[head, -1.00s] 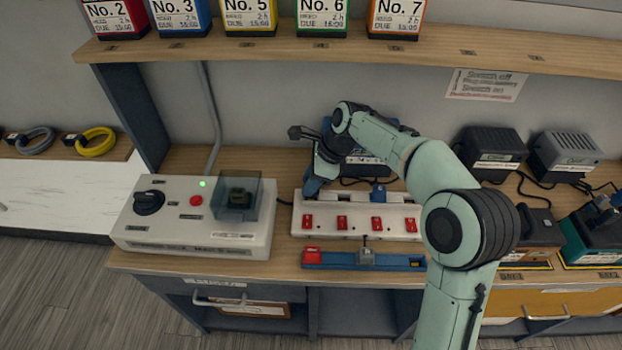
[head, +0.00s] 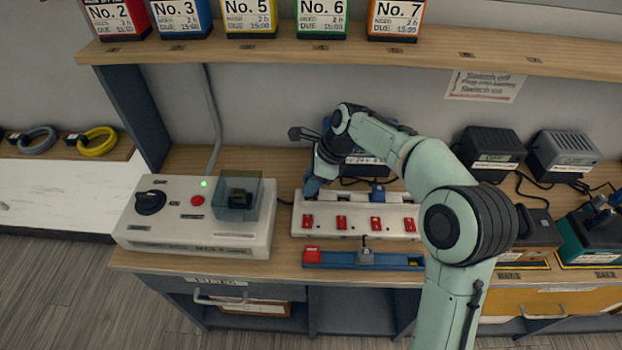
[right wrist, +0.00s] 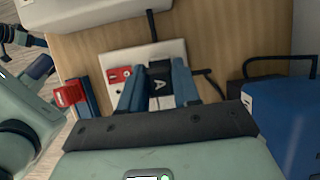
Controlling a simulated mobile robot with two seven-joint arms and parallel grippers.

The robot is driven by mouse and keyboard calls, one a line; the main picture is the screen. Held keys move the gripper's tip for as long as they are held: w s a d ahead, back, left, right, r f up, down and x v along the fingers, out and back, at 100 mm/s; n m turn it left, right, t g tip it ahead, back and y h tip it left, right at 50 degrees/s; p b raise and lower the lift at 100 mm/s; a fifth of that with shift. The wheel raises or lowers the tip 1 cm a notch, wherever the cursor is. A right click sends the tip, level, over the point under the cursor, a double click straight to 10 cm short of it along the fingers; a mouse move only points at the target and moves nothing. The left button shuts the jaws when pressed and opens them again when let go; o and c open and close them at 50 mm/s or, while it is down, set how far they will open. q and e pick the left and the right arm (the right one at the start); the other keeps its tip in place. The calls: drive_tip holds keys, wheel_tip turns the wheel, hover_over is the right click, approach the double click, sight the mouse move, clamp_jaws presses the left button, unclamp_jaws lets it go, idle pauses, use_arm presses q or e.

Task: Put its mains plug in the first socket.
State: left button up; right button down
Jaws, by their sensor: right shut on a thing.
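The white socket strip (head: 348,235) lies on the bench with a row of red switches along its front. My right gripper (head: 312,187) is at its left end, over the first socket, which the fingers hide in the head view. In the right wrist view, the blue fingers (right wrist: 158,88) are shut on a black mains plug (right wrist: 158,78) marked A. The plug is over the strip (right wrist: 140,57), beside a red switch (right wrist: 119,75). I cannot tell whether its pins are fully in.
A blue plug (head: 378,192) stands at the strip's third socket. A grey control box (head: 195,240) with a green light is to the left. A blue tray (head: 340,260) lies in front of the strip. A blue charger (right wrist: 285,125) is close behind. Dark chargers (head: 492,150) stand to the right.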

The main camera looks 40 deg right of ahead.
use_arm(q)
drive_tip(key=shift+s+f+b, duration=0.1)
drive_tip(key=shift+f+b, duration=0.3)
drive_tip(key=shift+b, duration=0.05)
use_arm(e)
drive_tip(key=shift+f, duration=0.95)
drive_tip(key=c, duration=0.7)
unclamp_jaws()
drive_tip(key=shift+c, duration=0.2)
drive_tip(key=shift+r, duration=0.1)
use_arm(q)
drive_tip(key=s+r+p, duration=0.1)
drive_tip(key=r+p, duration=0.1)
drive_tip(key=p, duration=0.1)
drive_tip(key=shift+s+g, duration=0.35)
drive_tip(key=shift+g, duration=0.05)
use_arm(e)
drive_tip(key=v, duration=1.3)
use_arm(q)
drive_tip(key=shift+a, duration=0.1)
use_arm(e)
drive_tip(key=shift+s, duration=0.15)
